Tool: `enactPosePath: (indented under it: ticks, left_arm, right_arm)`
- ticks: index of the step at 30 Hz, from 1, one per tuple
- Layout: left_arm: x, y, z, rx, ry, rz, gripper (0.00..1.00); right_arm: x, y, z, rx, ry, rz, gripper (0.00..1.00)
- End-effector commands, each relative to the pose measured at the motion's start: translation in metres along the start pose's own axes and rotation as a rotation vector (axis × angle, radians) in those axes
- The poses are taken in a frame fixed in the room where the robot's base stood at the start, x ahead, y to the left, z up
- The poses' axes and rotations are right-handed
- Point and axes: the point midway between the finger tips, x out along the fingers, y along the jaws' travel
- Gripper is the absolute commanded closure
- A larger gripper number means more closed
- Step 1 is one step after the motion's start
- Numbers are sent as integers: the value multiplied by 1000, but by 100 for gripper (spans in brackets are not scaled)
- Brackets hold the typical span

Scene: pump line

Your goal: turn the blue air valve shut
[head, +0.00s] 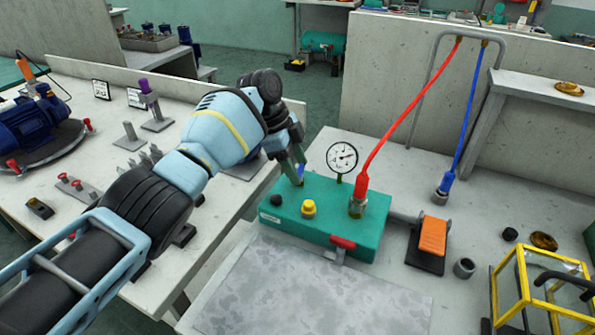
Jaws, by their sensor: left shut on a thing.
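My left gripper (293,174) reaches down from the upper left to the back left of the green box (325,208). Its fingers are shut on the blue air valve (301,171), of which only a small blue part shows between and beside them. The fingers hide most of the valve, so I cannot tell which way its handle points. A round white gauge (342,157) stands at the back of the box, right of the gripper. My right gripper is not in view.
A red hose (405,115) and a blue hose (468,125) run down from a grey frame. The box carries a yellow knob (308,208), a black knob (276,200) and a red lever (343,243). An orange pedal (433,237) and a yellow cage (540,288) stand to the right.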

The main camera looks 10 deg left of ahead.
Motion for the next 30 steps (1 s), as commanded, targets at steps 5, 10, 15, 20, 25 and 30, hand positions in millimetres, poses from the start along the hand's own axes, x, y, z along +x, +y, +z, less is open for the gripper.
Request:
enactPosePath:
  ticks: [5,10,15,20,25,30]
  left_arm:
    - [5,-1,1,99,0,44,68]
    - [3,-2,0,163,0,69,68]
    - [1,-2,0,197,-2,82,68]
    - [0,-2,0,207,-2,87,68]
    - [0,-2,0,208,-3,87,68]
    - [0,-2,0,208,-3,87,43]
  right_arm:
    - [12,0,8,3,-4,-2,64]
    - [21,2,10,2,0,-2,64]
    - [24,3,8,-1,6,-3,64]
    - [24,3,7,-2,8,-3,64]
    - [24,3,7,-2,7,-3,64]
    - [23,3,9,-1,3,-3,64]
